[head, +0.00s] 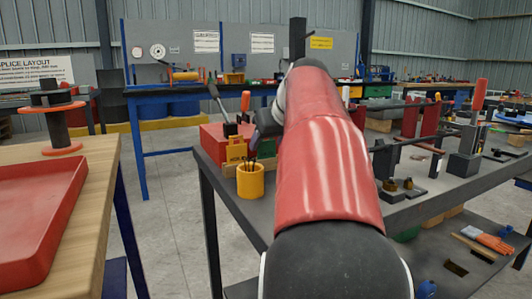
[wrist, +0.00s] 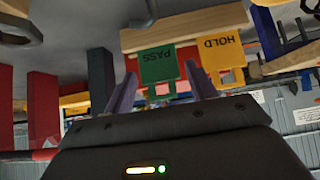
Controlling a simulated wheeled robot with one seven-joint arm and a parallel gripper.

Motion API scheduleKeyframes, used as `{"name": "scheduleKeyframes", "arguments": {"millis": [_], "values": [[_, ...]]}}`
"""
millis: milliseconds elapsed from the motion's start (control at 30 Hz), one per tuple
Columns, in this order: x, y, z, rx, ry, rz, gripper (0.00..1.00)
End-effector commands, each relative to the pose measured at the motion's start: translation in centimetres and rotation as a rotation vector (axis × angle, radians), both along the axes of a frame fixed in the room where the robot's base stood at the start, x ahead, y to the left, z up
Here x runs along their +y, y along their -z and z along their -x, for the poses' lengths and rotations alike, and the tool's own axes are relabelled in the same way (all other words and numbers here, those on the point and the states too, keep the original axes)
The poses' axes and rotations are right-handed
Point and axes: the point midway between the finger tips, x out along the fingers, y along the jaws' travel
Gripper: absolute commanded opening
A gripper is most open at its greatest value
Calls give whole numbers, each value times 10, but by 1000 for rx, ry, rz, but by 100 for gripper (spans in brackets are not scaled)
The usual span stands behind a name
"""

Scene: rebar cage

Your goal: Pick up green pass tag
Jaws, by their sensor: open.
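The green pass tag (wrist: 158,65) shows in the wrist view, upside down with "PASS" on it, next to a wooden strip. The yellow hold tag (wrist: 222,52) is just right of it. My gripper (wrist: 161,88) is open, and in that view the green tag appears between its two fingers. Whether they touch it, I cannot tell. In the head view my gripper (head: 253,155) is partly hidden by my arm, beside the yellow hold tag (head: 236,149). I cannot make out the green tag in the head view.
A yellow cup (head: 250,182) stands below my gripper near the table's front edge. A red box (head: 214,140) is behind the hold tag. Rebar stands and clamps (head: 465,150) fill the right side. A red tray (head: 40,215) lies on the wooden bench at left.

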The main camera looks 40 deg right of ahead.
Motion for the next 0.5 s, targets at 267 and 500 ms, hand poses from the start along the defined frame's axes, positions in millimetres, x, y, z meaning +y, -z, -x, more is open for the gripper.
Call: {"name": "scheduleKeyframes", "arguments": {"millis": [267,500], "values": [[-7,30,-27,2,-1,-1,56],[-9,33,-31,0,0,0,56]]}}
